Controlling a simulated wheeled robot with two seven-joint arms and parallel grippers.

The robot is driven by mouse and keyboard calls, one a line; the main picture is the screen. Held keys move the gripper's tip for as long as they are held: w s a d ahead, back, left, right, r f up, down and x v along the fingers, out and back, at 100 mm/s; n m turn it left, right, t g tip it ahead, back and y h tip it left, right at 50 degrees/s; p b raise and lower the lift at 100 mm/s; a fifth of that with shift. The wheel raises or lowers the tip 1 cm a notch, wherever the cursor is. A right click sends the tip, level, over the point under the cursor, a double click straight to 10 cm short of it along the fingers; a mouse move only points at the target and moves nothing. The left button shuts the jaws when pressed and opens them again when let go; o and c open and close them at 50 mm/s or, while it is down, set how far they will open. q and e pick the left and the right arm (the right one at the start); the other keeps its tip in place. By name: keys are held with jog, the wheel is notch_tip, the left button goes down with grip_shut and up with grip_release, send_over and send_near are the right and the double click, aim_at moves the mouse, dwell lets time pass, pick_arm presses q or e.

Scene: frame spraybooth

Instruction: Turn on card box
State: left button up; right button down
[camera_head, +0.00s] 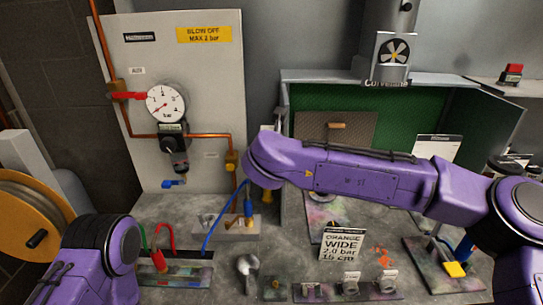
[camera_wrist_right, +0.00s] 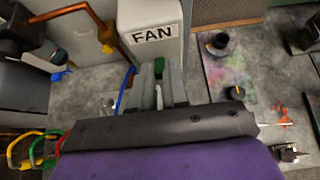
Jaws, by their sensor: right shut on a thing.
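A white box marked FAN (camera_wrist_right: 152,35) fills the upper middle of the right wrist view. My right gripper (camera_wrist_right: 158,80) is just below it, its grey fingers pointing up at its lower edge. The fingers are shut on a small green part (camera_wrist_right: 160,66), mostly hidden between them. In the head view my purple right arm hides the right gripper and most of this box. My left gripper is out of view. No thing labelled card box shows.
A gauge (camera_head: 165,102) and copper pipes stand on the back panel at left. An orange reel (camera_head: 30,215) is at far left. A sign (camera_head: 342,244), hoses and several small fittings crowd the front bench.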

jog(key=shift+r, duration=0.15)
jog(key=c, duration=1.1)
grip_release()
jog(key=b+v, duration=0.3)
jog(key=v, duration=0.7)
jog(key=shift+s+r+b, duration=0.15)
jog(key=shift+s+b, duration=0.05)
jog(key=shift+b, duration=0.2)
jog(key=shift+a, duration=0.1)
